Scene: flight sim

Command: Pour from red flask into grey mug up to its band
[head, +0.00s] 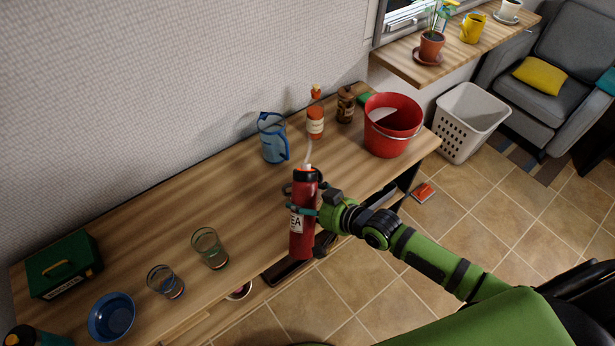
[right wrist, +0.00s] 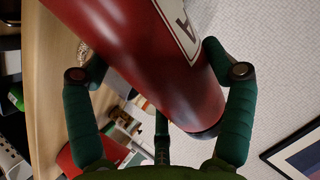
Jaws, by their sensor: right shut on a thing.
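The red flask (head: 301,238) has a dark top and a white label with black letters, partly covered. It is upright or nearly so at the front edge of the wooden worktop, with a pale wisp above its top. My right gripper (head: 305,208) is shut around its body. In the right wrist view the flask (right wrist: 145,55) lies between the two green fingers of the gripper (right wrist: 158,72). I cannot make out a clearly grey mug or a band. A pale-rimmed round vessel (head: 240,291) shows partly below the worktop's front edge. My left gripper is not in view.
On the worktop (head: 180,205) stand a blue jug (head: 272,138), an orange-labelled bottle (head: 315,122), a brown jar (head: 346,105), a red bucket (head: 392,130), two glasses (head: 209,248), a blue bowl (head: 112,317) and a green box (head: 63,265). The shelf holds a yellow mug (head: 473,27) and white cup (head: 509,11).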

